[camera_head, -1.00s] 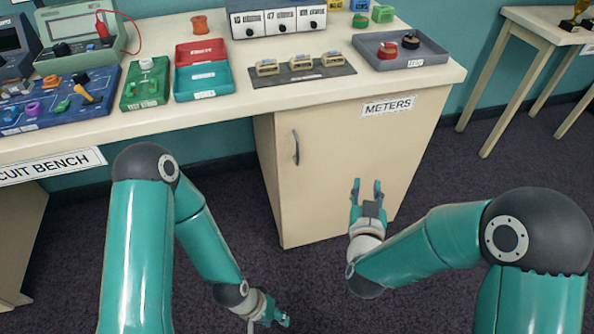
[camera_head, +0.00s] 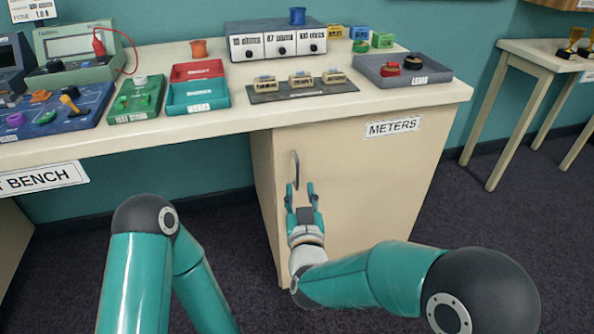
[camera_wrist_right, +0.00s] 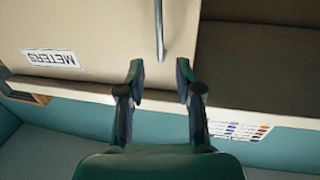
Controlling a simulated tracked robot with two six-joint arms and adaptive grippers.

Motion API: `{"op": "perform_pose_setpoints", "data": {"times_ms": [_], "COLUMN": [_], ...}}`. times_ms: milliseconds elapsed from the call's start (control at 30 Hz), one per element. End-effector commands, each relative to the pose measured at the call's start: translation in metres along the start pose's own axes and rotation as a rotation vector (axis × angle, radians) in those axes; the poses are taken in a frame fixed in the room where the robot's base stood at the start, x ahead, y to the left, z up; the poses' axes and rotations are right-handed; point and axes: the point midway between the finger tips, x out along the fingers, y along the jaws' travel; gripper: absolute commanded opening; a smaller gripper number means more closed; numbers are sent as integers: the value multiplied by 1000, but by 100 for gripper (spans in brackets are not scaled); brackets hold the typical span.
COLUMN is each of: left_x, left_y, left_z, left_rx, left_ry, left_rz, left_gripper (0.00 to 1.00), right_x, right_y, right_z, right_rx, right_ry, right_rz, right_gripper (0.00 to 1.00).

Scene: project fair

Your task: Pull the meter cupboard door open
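The meter cupboard door (camera_head: 350,180) is a cream panel under the bench, with a "METERS" label (camera_head: 394,127) at its upper right. It looks closed. Its dark upright bar handle (camera_head: 296,170) is near the door's left edge. My right gripper (camera_head: 300,190) is open at the lower end of the handle. In the right wrist view the door (camera_wrist_right: 95,25) fills the upper left, and the handle (camera_wrist_right: 159,30) lines up with the gap between the open, empty fingertips (camera_wrist_right: 160,72). Contact with the handle cannot be told. My left gripper is out of view.
The bench top (camera_head: 360,105) overhangs the cupboard and carries red and teal trays, a meter box (camera_head: 276,40) and a grey tray (camera_head: 402,70). A side table (camera_head: 530,55) with trophies stands at the right. The carpet (camera_head: 450,220) right of the cupboard is clear.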

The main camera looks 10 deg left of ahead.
Motion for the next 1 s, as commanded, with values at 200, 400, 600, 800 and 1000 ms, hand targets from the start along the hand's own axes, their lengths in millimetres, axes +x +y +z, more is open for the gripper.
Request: {"op": "perform_pose_setpoints", "data": {"times_ms": [200, 400, 600, 800, 1000], "left_x": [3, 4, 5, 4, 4], "left_y": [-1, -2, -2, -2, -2], "left_z": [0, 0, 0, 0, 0], "left_rx": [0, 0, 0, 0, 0], "left_ry": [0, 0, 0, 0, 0], "left_rz": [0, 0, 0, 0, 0], "left_gripper": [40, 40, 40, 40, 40], "right_x": [44, 71, 83, 84, 84], "right_y": [0, 0, 0, -1, -1], "right_z": [2, 1, 0, 0, 0], "right_rx": [0, 1, 0, 0, 0], "right_ry": [0, 1, 0, -1, -1], "right_rz": [1, 0, -1, -2, -2], "right_gripper": [35, 35, 35, 35, 20]}}
